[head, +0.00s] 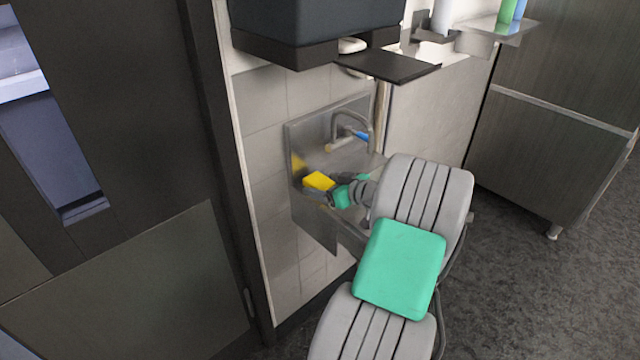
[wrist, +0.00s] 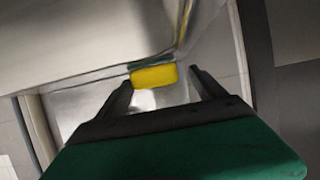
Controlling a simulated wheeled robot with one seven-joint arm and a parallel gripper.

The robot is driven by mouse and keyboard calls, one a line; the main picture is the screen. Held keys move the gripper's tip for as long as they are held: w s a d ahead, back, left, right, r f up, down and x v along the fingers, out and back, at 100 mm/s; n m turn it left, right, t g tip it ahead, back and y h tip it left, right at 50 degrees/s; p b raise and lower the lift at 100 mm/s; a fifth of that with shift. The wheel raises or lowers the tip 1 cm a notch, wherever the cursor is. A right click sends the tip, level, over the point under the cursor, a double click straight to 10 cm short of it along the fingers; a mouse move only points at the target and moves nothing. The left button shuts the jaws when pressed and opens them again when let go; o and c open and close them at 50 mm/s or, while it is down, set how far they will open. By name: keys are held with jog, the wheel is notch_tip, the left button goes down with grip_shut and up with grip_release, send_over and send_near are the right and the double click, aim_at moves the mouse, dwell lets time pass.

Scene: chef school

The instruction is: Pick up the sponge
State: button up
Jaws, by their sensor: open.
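The yellow sponge (head: 319,181) is at the left side of the small metal wall sink (head: 313,222) in the head view. In the wrist view the sponge (wrist: 154,76) lies ahead, between and a little beyond the two fingertips, with a dark green strip along its far edge. My gripper (wrist: 161,80) is open, with one finger on each side of the sponge's line. Nothing is held, and I cannot tell whether a finger touches the sponge. In the head view my arm hides much of the sink's right side and the fingers are hard to make out.
A curved tap (head: 352,120) rises at the back of the sink. A dark box-like dispenser (head: 315,20) and a dark shelf plate (head: 388,66) hang above. A dark door (head: 130,130) stands to the left. Open floor (head: 540,290) lies to the right.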

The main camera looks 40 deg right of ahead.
jog(key=x, duration=0.2)
jog(key=shift+w+f, duration=0.15)
jog(key=shift+w, duration=0.1)
jog(key=shift+c, duration=0.3)
jog(key=c, duration=1.4)
